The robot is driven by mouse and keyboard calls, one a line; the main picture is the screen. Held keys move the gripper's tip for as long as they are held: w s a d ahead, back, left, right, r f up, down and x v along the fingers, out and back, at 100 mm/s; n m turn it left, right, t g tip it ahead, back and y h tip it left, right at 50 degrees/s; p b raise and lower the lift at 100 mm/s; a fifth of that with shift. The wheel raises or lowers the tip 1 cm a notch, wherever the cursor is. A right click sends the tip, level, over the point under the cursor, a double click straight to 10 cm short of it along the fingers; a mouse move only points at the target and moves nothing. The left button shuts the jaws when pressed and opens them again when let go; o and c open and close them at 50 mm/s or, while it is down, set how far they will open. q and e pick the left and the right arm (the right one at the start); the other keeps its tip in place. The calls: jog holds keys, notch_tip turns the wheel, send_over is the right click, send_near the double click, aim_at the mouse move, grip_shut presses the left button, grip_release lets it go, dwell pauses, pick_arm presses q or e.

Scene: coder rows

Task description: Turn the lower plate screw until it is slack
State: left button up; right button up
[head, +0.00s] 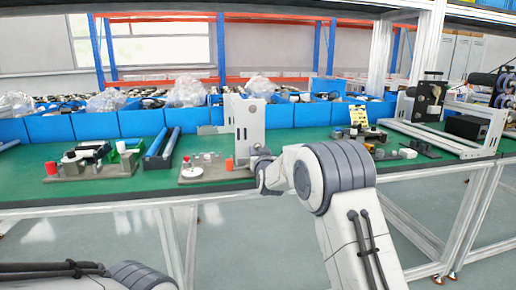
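An upright white plate (251,121) stands on a grey-brown base (205,174) on the green bench. Small dark marks show on the plate's face, but it is too small to tell which is the lower plate screw. My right gripper (259,160) is at the plate's lower right edge, beside or touching it; I cannot tell which. Its fingers are small and partly hidden by my wrist, so their opening does not show. Part of my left arm lies at the bottom left; its gripper is out of view.
Blue bins (141,122) line the back. A metal frame (440,130) stands at right.

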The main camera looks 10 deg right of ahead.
jog(key=shift+s+a+f+b, duration=0.1)
jog(key=shift+s+b, duration=0.75)
jog(key=shift+s, duration=0.5)
jog(key=shift+s+a+b, duration=0.1)
jog(key=shift+s+b, duration=0.4)
jog(key=shift+s, duration=0.65)
jog(key=shift+s, duration=0.1)
